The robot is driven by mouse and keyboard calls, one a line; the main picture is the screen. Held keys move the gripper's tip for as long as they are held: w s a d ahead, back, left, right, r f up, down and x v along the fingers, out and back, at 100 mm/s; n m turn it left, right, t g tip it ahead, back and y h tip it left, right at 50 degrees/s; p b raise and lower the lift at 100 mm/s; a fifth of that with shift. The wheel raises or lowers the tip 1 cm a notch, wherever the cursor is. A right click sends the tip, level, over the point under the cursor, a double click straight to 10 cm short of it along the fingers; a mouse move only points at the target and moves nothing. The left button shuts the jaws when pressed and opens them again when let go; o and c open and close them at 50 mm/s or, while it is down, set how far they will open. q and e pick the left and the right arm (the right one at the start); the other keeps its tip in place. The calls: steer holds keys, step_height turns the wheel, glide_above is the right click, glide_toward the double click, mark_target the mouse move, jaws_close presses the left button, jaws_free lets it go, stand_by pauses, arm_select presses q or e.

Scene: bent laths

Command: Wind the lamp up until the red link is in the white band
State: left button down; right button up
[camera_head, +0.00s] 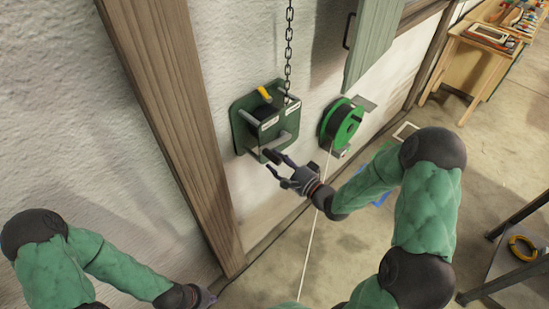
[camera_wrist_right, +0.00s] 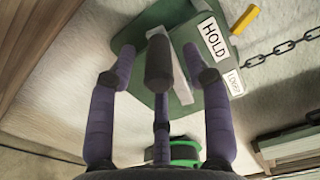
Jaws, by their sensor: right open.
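A green winch box (camera_head: 240,119) is fixed to the white wall, with a chain (camera_head: 289,42) rising from it. A yellow lever (camera_head: 264,93) stands on it; in the right wrist view its tip (camera_wrist_right: 245,19) shows near the HOLD label (camera_wrist_right: 213,38). A pale crank arm (camera_head: 280,144) crosses the lower part of the box. My right gripper (camera_wrist_right: 157,58) is open, its fingers spread around a dark crank knob (camera_wrist_right: 158,66); contact cannot be told. My left gripper (camera_head: 204,298) is low at the bottom edge, its fingers mostly hidden. I see no lamp, red link or white band.
A green reel (camera_head: 345,126) with a pale cord (camera_head: 309,235) hangs right of the box. A wooden post (camera_head: 165,95) stands left of it. A green shutter (camera_head: 372,40) is above right. A workbench (camera_head: 487,45) stands far right, a dark table (camera_head: 520,262) lower right.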

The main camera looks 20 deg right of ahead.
steer(key=v, duration=0.9)
steer(key=shift+s, duration=0.4)
arm_select(q)
steer(key=shift+f, duration=0.1)
arm_select(e)
steer(key=shift+d, duration=0.2)
